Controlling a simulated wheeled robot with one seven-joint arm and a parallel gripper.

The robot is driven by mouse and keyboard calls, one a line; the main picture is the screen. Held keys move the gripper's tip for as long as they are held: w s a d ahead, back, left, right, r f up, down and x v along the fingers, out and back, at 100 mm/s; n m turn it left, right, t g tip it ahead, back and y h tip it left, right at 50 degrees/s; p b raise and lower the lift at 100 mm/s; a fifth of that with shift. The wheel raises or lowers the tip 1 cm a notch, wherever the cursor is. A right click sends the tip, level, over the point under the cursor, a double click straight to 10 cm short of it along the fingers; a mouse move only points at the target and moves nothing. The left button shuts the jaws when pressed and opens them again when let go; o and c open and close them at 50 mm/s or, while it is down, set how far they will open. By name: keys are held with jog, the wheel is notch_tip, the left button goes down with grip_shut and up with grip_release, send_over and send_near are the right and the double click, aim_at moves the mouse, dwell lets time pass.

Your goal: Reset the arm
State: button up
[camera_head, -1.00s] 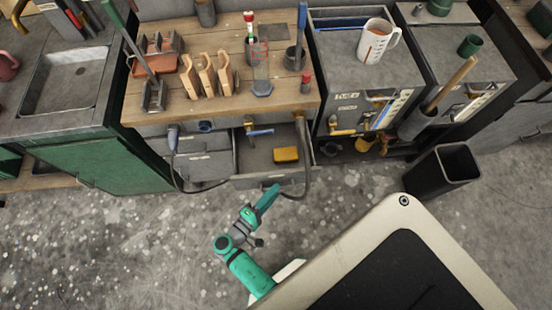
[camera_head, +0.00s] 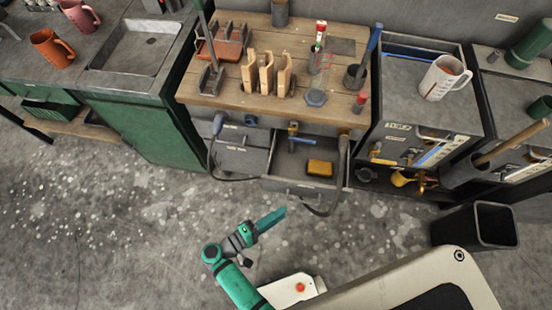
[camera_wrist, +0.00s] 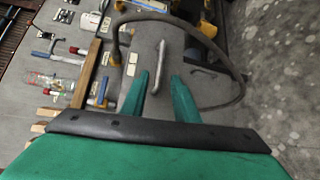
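My green gripper (camera_head: 272,220) is above the floor in front of the workbench, at the end of my bent green arm, in the head view. In the wrist view its two green fingers (camera_wrist: 158,92) stand apart with nothing between them. A grey drawer front with a pale handle (camera_wrist: 160,66) lies beyond the fingertips. In the head view the open drawer (camera_head: 290,165) holds a yellow block (camera_head: 320,168), and my gripper is clear of it.
The wooden-topped bench (camera_head: 215,90) carries wooden holders, tools and a clear vessel. A dark cable (camera_wrist: 236,92) hangs by the drawers. A black bin (camera_head: 475,228) stands at the right, and a green cabinet (camera_head: 140,125) at the left. The floor at left (camera_head: 90,220) is free.

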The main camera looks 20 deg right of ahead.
jog(key=s+a+f+n+t+y, duration=0.1)
jog(key=s+f+y, duration=0.5)
jog(key=f+y, duration=0.15)
jog(key=s+a+t+y, duration=0.2)
jog(key=s+a+y, duration=0.2)
jog(key=a, duration=0.2)
notch_tip(320, 180, up, 31)
jog(key=a+m+t+y, duration=0.1)
jog(key=m+t+y, duration=0.3)
jog(key=t, duration=0.4)
jog(key=shift+s+a+m, duration=0.4)
jog(key=shift+m, duration=0.4)
jog(key=shift+w+d, duration=0.1)
jog(key=shift+d, duration=0.05)
